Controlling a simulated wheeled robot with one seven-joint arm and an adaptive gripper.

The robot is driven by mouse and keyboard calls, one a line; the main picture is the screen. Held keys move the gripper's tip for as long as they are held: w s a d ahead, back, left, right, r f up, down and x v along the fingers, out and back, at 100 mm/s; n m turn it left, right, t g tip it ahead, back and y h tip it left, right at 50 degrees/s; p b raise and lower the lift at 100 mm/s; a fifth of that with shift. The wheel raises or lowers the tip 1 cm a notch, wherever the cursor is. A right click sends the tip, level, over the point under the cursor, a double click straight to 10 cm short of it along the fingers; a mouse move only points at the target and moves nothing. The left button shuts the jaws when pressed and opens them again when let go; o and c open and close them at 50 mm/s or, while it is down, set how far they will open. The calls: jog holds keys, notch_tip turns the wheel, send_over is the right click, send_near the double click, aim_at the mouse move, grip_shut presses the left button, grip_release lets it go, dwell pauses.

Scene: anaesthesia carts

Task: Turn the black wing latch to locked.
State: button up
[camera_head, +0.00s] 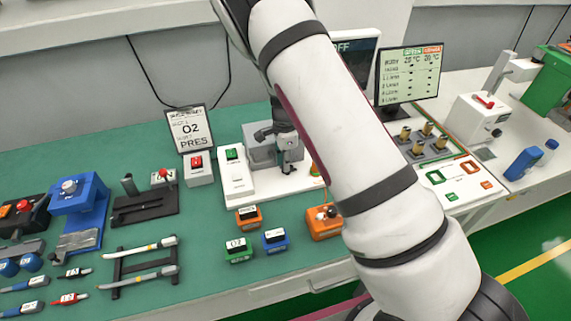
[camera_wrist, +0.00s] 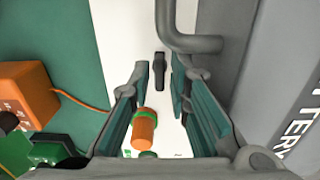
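The black wing latch (camera_wrist: 159,66) shows in the wrist view on a white surface, its long side running up and down the picture. My gripper (camera_wrist: 159,84) is open, with one finger on each side of the latch's line. The latch shows in the gap just past the fingertips; I cannot tell whether they touch it. In the head view my gripper (camera_head: 290,167) points down over the white base plate (camera_head: 238,188), in front of a grey box (camera_head: 262,154). I cannot make out the latch apart from the fingers there.
In the wrist view a grey bent handle (camera_wrist: 190,43) and a lettered grey panel (camera_wrist: 285,85) stand close on the right. An orange box (camera_wrist: 28,90) with a cord is at left.

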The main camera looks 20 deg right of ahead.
jog(key=shift+f, duration=0.75)
grip_shut()
